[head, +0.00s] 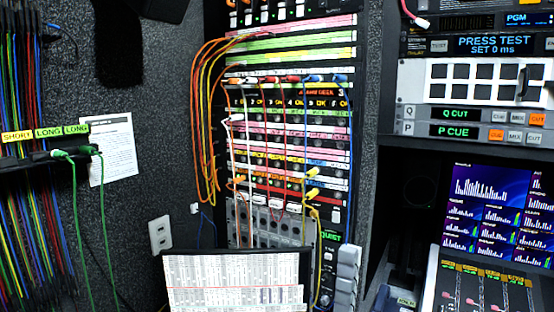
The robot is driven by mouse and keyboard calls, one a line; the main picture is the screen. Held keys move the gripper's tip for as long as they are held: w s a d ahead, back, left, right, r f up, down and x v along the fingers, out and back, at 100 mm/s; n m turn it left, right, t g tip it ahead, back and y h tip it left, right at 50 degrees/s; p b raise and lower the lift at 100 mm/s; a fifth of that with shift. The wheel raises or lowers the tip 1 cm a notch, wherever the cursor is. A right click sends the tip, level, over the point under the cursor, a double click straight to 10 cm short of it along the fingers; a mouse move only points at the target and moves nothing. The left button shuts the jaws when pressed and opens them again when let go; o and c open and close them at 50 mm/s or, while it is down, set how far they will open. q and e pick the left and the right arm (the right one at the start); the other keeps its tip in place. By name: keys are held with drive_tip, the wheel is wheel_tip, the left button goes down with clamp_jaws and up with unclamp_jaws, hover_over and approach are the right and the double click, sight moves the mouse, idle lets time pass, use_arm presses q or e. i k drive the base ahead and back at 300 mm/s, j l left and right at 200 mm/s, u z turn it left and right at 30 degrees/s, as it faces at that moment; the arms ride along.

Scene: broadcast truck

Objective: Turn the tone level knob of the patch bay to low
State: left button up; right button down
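The patch bay (290,150) stands in the middle of the head view, a tall rack with pink, green and white label strips and several cords plugged in. Low on its right side, under a green lit label that seems to read "QUIET" (329,237), is a narrow dark panel (328,270) with small round controls. I cannot tell for sure which is the tone level knob, nor how it is turned. Neither of my grippers is in view.
A white printed sheet on a dark board (235,282) stands in front of the rack's lower part. Orange cords (203,110) loop out at its left. Grey blocks (348,275) stand right of the dark panel. A lit screen (497,215) and a fader console (480,290) are at right.

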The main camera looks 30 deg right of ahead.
sight(327, 278)
drive_tip(key=z, duration=1.25)
